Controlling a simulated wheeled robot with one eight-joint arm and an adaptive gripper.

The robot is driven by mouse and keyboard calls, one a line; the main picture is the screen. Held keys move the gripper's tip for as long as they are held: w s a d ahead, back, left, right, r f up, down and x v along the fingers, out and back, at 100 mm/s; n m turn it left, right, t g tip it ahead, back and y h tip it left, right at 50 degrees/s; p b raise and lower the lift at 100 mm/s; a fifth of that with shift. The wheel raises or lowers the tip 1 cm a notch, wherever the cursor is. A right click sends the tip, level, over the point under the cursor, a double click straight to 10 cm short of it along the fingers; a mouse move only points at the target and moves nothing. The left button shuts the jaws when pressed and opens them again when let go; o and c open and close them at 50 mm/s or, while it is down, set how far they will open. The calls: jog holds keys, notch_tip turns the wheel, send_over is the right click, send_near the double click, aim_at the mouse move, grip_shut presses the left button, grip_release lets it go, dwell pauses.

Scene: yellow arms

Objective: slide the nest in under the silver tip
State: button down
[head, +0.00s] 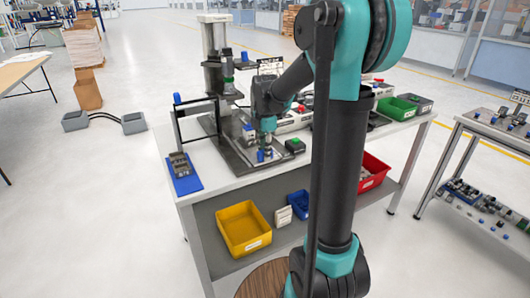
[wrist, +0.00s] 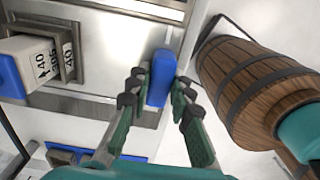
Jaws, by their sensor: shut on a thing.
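My gripper (head: 265,156) is low over the metal base of the press on the table. In the wrist view, its two dark fingers (wrist: 158,100) are closed on the sides of an upright blue handle (wrist: 161,77). The handle stands at the edge of a silver metal plate. In the head view, a blue and white part (head: 248,131) shows left of my gripper. I cannot make out the silver tip.
The press column (head: 214,42) stands behind my gripper. A blue tray (head: 184,182) lies at the table's left edge; green bins (head: 396,108) are at the right. A yellow bin (head: 243,228) is on the lower shelf. My arm hides the table's middle.

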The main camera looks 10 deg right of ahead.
dwell(0.3)
jog(key=w+a, duration=0.2)
jog(key=w, duration=0.4)
jog(key=w+a, duration=0.2)
jog(key=w, duration=0.4)
jog(key=w+a, duration=0.2)
jog(key=w, duration=0.4)
jog(key=shift+w, duration=0.3)
jog(key=c, duration=1.5)
grip_release()
jog(key=shift+c, duration=0.2)
jog(key=shift+o, duration=0.9)
notch_tip(320, 180, up, 12)
